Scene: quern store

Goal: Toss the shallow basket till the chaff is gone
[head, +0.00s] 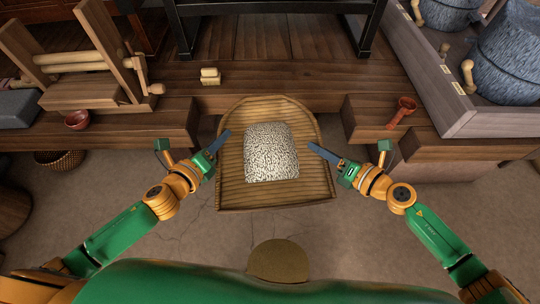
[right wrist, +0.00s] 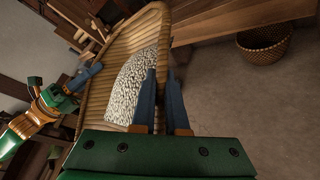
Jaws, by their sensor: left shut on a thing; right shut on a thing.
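The shallow basket (head: 229,188) is woven tan wicker, with a rounded far end and a wide straight near end. It also shows in the right wrist view (right wrist: 103,88). A speckled black-and-white patch (head: 271,152) lies in its middle; I cannot tell grain from chaff in it. The patch shows too in the right wrist view (right wrist: 130,88). My left gripper (head: 222,138) is shut on the basket's left rim. My right gripper (head: 318,150) is shut on its right rim, and its blue fingers (right wrist: 164,95) show at that rim in the right wrist view.
A wooden bench edge (head: 150,122) runs behind the basket. On it are a red bowl (head: 77,120), a small tan block (head: 210,76) and a red-brown scoop-like thing (head: 402,112). A wicker basket (right wrist: 264,44) stands on the floor.

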